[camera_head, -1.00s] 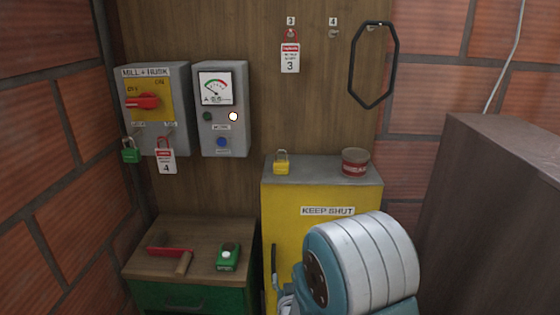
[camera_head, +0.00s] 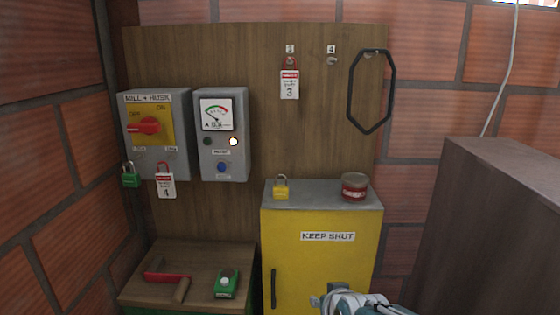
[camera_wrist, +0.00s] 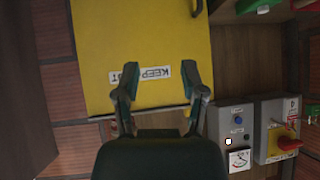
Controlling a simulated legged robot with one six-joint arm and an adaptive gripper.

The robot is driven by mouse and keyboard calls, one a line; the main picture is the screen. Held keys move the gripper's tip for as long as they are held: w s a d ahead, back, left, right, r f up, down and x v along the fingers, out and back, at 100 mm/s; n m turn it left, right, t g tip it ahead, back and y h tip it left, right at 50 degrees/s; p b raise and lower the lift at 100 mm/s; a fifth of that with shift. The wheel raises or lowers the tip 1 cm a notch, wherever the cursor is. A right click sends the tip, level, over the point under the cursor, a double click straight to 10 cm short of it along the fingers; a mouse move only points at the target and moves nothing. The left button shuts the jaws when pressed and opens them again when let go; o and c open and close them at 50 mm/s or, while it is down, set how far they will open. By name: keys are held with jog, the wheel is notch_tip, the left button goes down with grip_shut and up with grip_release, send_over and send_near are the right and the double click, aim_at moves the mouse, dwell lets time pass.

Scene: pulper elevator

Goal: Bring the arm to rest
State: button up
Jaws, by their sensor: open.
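My gripper (camera_wrist: 161,90) is open and empty in the wrist view, its two fingers apart. I cannot tell how far the fingers are from the cabinet face. In the head view the gripper's fingers do not show clearly. Only a white and teal part of my arm (camera_head: 362,303) shows at the bottom edge, in front of the yellow cabinet (camera_head: 300,270).
A yellow padlock (camera_head: 281,190) and a red tin (camera_head: 354,188) stand on the cabinet. Left are the switch box (camera_head: 175,165), meter box (camera_head: 208,155) and a wooden-topped stand (camera_head: 205,258) with a red-and-wood tool (camera_head: 168,280) and green device (camera_head: 227,284). A brown block (camera_head: 480,220) stands right.

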jog(key=s+d+r+g, duration=0.2)
jog(key=s+d, duration=0.1)
jog(key=s, duration=0.6)
jog(key=s+d+r+g+h, duration=0.1)
jog(key=s+d+r+g, duration=0.1)
jog(key=s, duration=0.7)
jog(key=shift+s+d+r+m, duration=0.15)
jog(key=shift+d+r+m, duration=0.15)
jog(key=shift+d+r, duration=0.15)
